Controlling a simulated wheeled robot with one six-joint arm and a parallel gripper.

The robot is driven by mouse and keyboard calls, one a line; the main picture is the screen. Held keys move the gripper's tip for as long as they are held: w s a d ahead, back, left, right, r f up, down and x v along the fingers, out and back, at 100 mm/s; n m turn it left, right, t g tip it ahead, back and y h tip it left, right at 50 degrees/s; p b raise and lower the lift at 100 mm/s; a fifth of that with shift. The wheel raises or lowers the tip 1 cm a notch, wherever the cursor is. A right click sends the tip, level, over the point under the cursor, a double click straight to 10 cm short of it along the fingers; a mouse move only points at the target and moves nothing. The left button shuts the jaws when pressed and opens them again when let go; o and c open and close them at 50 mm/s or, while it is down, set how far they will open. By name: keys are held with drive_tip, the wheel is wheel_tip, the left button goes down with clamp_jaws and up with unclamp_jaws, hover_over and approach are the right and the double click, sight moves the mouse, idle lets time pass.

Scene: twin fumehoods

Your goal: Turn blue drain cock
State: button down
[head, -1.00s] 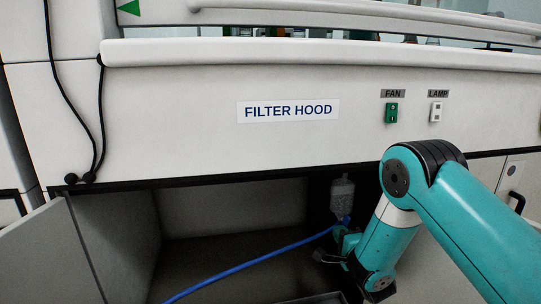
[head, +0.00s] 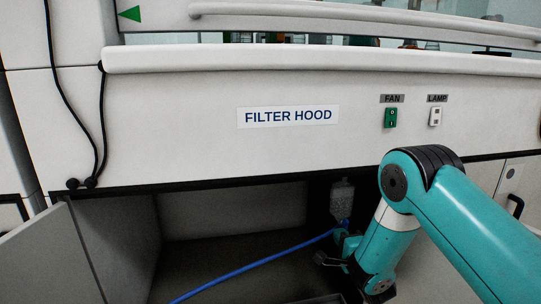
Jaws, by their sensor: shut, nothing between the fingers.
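The blue drain cock (head: 345,223) shows as a small blue spot under a clear bottle (head: 342,201) inside the open cabinet below the hood. A blue hose (head: 255,266) runs from beside it down to the lower left. My gripper (head: 320,258) is in the cabinet just below the cock, pointing left, with its fingers shut and empty. My wrist partly hides the area right of the cock. I cannot tell whether the gripper touches the cock or the hose.
The cabinet's left door (head: 38,258) stands open. The hood front (head: 180,130) overhangs the opening and carries a FAN switch (head: 391,117) and a LAMP switch (head: 435,116). The left part of the cabinet is empty apart from the hose.

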drive_tip(key=shift+a+r+p, duration=0.1)
drive_tip(key=shift+r+p, duration=0.4)
drive_tip(key=shift+p, duration=0.65)
drive_tip(key=shift+r+p, duration=0.6)
drive_tip(key=shift+p, duration=2.15)
drive_tip(key=shift+b, duration=0.35)
drive_tip(key=shift+s+a+r, duration=0.1)
drive_tip(key=shift+a, duration=0.15)
drive_tip(key=s+d, duration=0.1)
drive_tip(key=s, duration=0.5)
drive_tip(key=shift+w+d, duration=0.1)
